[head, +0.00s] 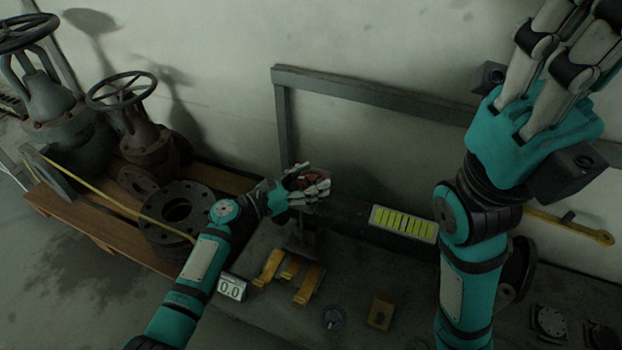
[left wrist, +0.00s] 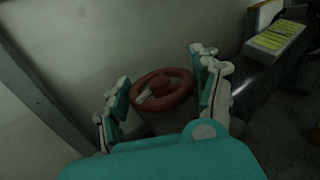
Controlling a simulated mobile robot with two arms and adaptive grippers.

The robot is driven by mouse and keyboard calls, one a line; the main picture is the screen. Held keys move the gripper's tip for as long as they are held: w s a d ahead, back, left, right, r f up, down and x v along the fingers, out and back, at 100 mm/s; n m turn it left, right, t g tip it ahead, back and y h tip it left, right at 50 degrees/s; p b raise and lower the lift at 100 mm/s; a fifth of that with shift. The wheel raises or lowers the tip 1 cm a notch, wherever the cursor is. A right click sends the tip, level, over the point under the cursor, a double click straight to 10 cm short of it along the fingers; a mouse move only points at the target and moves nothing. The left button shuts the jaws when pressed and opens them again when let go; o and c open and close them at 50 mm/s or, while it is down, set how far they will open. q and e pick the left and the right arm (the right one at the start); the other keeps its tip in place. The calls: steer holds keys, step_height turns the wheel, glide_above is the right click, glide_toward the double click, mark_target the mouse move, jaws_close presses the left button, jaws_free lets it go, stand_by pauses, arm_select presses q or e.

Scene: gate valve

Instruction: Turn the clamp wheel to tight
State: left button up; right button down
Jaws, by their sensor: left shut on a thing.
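The clamp wheel is a small red handwheel (left wrist: 178,98); in the head view (head: 302,179) it is mostly covered by my fingers. My left gripper (head: 310,187) is at the wheel and shut on it; in the left wrist view my white-tipped fingers (left wrist: 160,92) stand on both sides of its rim. A pale mark shows near the wheel's hub. My right gripper (head: 552,75) is raised at the upper right, away from the wheel, with its fingertips cut off by the frame edge. A small display (head: 231,287) reads 0.0.
Large valves (head: 140,145) and a dark flange (head: 178,215) stand on a wooden pallet (head: 75,222) at left. A grey frame (head: 370,90) stands behind the bench. Yellow blocks (head: 300,270) and small parts lie on the bench. A yellow-green striped plate (head: 403,223) is right of the wheel.

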arm_select(q)
steer(key=shift+f, duration=0.15)
steer(key=o, duration=1.2)
steer(key=shift+s+a, duration=0.1)
steer(key=v, duration=1.2)
